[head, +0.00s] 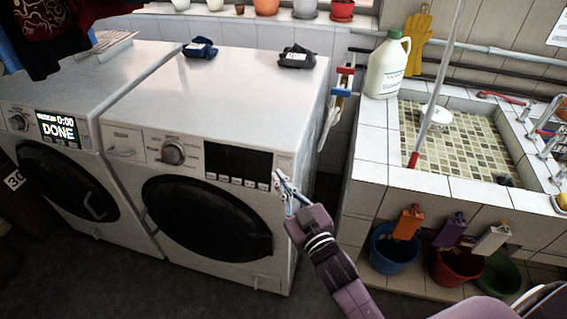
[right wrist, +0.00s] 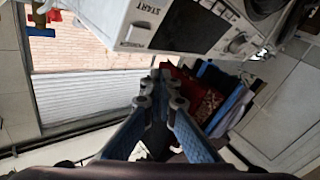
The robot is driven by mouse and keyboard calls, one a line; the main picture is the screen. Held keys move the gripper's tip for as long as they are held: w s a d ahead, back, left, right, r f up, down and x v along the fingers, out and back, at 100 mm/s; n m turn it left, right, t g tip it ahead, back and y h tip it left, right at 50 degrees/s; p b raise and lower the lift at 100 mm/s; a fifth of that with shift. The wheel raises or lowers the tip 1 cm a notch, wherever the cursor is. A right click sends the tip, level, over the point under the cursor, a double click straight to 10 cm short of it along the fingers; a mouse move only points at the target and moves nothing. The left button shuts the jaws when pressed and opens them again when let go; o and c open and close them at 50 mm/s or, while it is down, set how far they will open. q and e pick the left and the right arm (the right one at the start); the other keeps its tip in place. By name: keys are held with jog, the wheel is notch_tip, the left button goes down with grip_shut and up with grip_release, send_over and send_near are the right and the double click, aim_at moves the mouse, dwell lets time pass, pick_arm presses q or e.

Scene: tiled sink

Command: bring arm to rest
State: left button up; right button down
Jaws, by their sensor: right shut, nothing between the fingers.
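My right gripper (head: 284,184) is in front of the right washing machine (head: 225,150), near its front right edge, in the head view. Its fingers are together with nothing between them. In the right wrist view the gripper (right wrist: 158,78) also shows, its blue fingers meeting near the middle, with the machine's panel and START button above. My right arm comes in from the lower right. My left gripper is not seen in either view.
The left washing machine (head: 50,130) shows DONE. A tiled sink (head: 375,160) with a white jug (head: 387,65) stands at the right. A blue bucket (head: 394,252) and a red bucket (head: 456,268) sit below it. Dark floor lies in front of the machines.

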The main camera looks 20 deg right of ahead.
dwell(0.3)
jog(key=s+f+g, duration=0.3)
jog(key=s+f, duration=0.1)
jog(key=f, duration=0.8)
jog(key=s+d+f+g+h, duration=0.15)
jog(key=s+f, duration=0.25)
jog(key=f, duration=0.8)
jog(key=s+a+f+g+y, duration=0.1)
jog(key=s+f+g, duration=0.3)
jog(key=f, duration=0.8)
jog(key=s+d+f+g, duration=0.2)
jog(key=s+f, duration=0.5)
jog(key=s, duration=0.5)
jog(key=s+d+f+m+g+h, duration=0.1)
jog(key=s+d+f+g, duration=0.1)
jog(key=s+f+g, duration=0.2)
jog(key=s+d+f+g, duration=0.2)
jog(key=s+f, duration=0.8)
jog(key=s, duration=0.9)
jog(key=shift+s+f+m+g+h, duration=0.25)
jog(key=shift+s+m+g+h, duration=0.1)
jog(key=shift+m+g, duration=0.1)
jog(key=shift+w, duration=0.1)
